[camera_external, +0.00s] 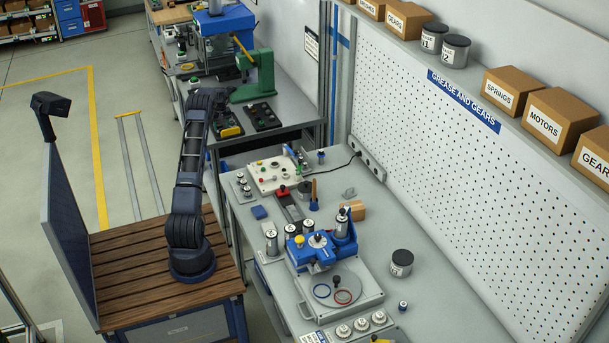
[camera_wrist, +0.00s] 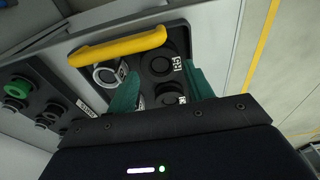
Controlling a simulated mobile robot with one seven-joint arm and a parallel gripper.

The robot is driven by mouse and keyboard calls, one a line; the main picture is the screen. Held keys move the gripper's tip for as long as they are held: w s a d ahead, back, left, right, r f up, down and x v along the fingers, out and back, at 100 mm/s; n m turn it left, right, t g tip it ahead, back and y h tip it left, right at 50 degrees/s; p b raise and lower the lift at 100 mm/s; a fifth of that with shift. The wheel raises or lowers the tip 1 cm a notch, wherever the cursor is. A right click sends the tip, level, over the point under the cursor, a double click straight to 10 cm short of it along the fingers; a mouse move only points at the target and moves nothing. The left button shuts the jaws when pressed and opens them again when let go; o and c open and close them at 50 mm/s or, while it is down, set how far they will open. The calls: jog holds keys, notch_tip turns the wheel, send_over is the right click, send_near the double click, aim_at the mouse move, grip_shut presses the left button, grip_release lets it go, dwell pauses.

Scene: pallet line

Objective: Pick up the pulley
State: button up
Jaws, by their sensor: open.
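My gripper (camera_wrist: 160,86) is open, with two green fingers apart and nothing visibly held between them. In the wrist view, the fingers reach over a black tray (camera_wrist: 90,97). Dark round parts (camera_wrist: 160,64) with a label reading like R5 sit in the tray, beyond and between the fingertips. A pale ring-shaped part (camera_wrist: 105,76) lies beside the left finger, below a yellow bar (camera_wrist: 118,46). I cannot tell for sure which of these is the pulley. In the external view, my arm reaches to the back bench, and its fingers are not clear there.
The yellow bar and tray also show on the back bench (camera_external: 292,123), close to a green press (camera_external: 260,75) and a second black tray (camera_external: 262,117). Left of the tray in the wrist view is a green-topped round part (camera_wrist: 18,88). Open floor (camera_external: 120,85) lies left.

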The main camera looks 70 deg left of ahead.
notch_tip(320, 180, down, 3)
jog(key=shift+a+r, duration=0.15)
jog(key=c, duration=0.7)
notch_tip(320, 180, up, 20)
